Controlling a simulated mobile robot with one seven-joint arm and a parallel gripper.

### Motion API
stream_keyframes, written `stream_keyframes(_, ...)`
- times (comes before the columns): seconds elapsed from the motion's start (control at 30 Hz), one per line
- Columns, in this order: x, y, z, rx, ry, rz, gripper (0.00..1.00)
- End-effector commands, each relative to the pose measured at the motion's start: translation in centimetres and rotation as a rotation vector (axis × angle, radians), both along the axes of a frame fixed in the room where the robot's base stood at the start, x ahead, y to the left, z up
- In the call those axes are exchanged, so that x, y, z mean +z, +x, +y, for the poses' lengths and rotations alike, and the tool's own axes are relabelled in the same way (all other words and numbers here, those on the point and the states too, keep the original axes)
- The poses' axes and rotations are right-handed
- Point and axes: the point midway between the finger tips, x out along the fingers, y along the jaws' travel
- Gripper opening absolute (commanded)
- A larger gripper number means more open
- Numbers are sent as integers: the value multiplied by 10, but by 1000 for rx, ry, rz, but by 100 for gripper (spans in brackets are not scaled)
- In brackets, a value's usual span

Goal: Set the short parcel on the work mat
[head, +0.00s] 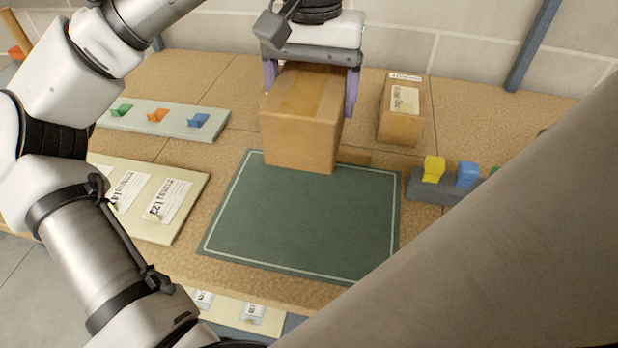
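My gripper (311,92) is at the back of the table, its two purple fingers on either side of a brown cardboard parcel (302,138). It looks shut on this parcel, which is upright with tape along its top. The parcel's lower end overlaps the back edge of the green work mat (305,220) in the picture; I cannot tell whether it touches the mat. The rest of the mat is bare. Another brown parcel (401,128), with white labels on top, stands right of the gripper. I cannot tell from this view which parcel is the shorter.
Left are a pale rack with coloured clips (180,122) and a labelled board (165,225). Right is a grey holder (430,190) with coloured blocks. A grey shape covers the lower right.

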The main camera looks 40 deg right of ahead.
Motion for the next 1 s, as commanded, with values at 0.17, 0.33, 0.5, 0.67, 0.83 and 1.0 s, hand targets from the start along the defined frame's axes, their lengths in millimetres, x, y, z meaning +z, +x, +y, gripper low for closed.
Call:
stream_keyframes(0.17, -47, 0, 0, 0, -1, 4, 38)
stream_keyframes(0.33, -87, 0, 1, 1, -1, 2, 38)
stream_keyframes(0.5, -115, 0, 0, 2, -1, 1, 38)
stream_keyframes(0.67, -126, 1, 0, 2, -1, -1, 38)
stream_keyframes(0.83, -149, 0, 0, 2, 1, 1, 38)
stream_keyframes(1.0, -166, 1, 0, 3, -1, -1, 38)
